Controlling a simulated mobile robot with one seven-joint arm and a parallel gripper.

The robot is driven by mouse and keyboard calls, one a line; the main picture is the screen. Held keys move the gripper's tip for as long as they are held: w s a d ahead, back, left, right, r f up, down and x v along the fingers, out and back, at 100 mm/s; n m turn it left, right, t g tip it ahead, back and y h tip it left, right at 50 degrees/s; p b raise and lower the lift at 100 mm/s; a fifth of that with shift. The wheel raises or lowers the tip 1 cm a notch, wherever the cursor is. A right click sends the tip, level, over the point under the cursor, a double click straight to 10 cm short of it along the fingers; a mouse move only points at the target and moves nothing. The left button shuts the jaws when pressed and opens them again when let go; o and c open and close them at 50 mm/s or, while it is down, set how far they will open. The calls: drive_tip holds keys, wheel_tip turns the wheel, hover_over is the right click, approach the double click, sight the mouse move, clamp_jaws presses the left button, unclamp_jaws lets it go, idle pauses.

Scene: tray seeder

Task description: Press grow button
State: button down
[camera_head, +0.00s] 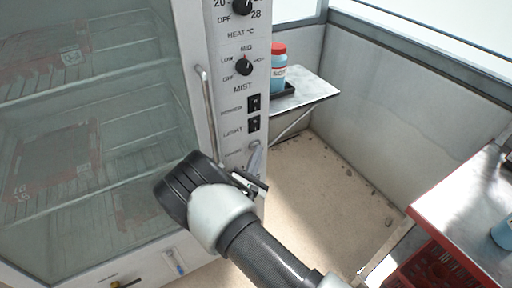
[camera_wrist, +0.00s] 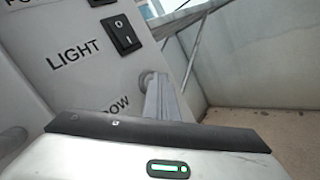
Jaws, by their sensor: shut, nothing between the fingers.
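The grow button (camera_head: 254,145) is a small round pale button near the bottom of the white control panel on the cabinet's right side. In the wrist view, the button (camera_wrist: 147,77) is partly hidden behind my fingers, beside the partly covered label ending in "OW". My gripper (camera_head: 255,160) is shut and empty, with its fingertips at the button's height or just below it in the head view. In the wrist view, my gripper (camera_wrist: 160,88) overlaps the button's edge; I cannot tell whether it touches.
The light switch (camera_head: 254,124) and power switch (camera_head: 254,103) sit above the button. The mist knob (camera_head: 244,67) is higher. A vertical door handle (camera_head: 207,115) stands left of the panel. A metal shelf (camera_head: 312,91) holds a blue bottle (camera_head: 278,72). Open floor lies to the right.

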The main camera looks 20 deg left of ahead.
drive_tip(key=shift+s+d, duration=0.1)
drive_tip(key=shift+s+d+p, duration=0.4)
drive_tip(key=shift+s+d, duration=0.1)
drive_tip(key=shift+d, duration=0.1)
drive_tip(key=shift+s+d+p, duration=1.05)
drive_tip(key=shift+s+d, duration=0.55)
drive_tip(key=shift+d, duration=0.3)
